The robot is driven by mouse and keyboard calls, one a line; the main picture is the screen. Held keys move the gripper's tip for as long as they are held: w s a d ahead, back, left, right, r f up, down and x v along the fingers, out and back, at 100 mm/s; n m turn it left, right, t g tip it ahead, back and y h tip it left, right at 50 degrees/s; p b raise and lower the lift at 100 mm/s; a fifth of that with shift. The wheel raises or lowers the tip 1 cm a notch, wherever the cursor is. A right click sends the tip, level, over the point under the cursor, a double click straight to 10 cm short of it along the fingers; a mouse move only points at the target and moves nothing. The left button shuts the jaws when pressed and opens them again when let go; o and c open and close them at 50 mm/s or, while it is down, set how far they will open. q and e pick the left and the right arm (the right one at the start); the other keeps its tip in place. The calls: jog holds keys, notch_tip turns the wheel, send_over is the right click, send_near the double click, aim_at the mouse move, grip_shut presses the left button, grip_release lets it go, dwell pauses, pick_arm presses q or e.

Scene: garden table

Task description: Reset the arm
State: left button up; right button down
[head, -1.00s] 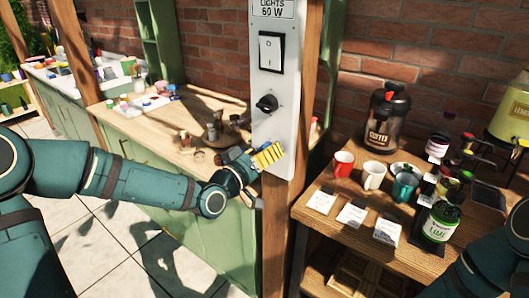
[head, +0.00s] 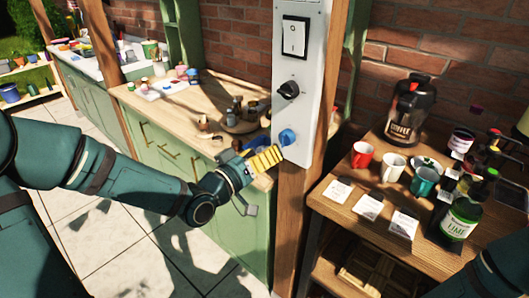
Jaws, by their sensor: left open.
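My left gripper (head: 268,156) has yellow ribbed fingers and is open. It is beside the lower part of a white panel (head: 302,125) on a wooden post. A blue knob (head: 287,137) on the panel is just past the fingertips; I cannot tell if they touch. Above it the panel has a black knob (head: 288,90) and a rocker switch (head: 295,36). Part of my right arm shows at the lower right, but its gripper is out of view.
To the right, a wooden table (head: 345,214) holds a red mug (head: 362,154), a white mug (head: 393,167), a teal mug (head: 424,182), a coffee dispenser (head: 409,110) and a lime bottle (head: 458,220). A green-fronted counter (head: 180,128) stands behind my left arm. The post (head: 290,230) stands between them.

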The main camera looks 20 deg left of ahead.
pick_arm(q)
jog(key=s+d+f+n+g+y, duration=0.1)
jog(key=d+f+g, duration=0.2)
jog(key=f, duration=0.7)
jog(key=s+d+f+g, duration=0.1)
jog(key=d+f+g, duration=0.2)
jog(key=f, duration=0.6)
jog(key=s+d+f+g+y, duration=0.1)
jog(key=s+d+f+g, duration=0.1)
jog(key=s+f+g, duration=0.2)
jog(key=s+d+f+m+g+y, duration=0.1)
jog(key=s+f+g, duration=0.4)
jog(key=s+f, duration=0.6)
notch_tip(320, 180, down, 3)
jog(key=shift+d+f+m+g, duration=0.2)
jog(key=shift+d+m+g, duration=0.1)
jog(key=shift+d, duration=0.1)
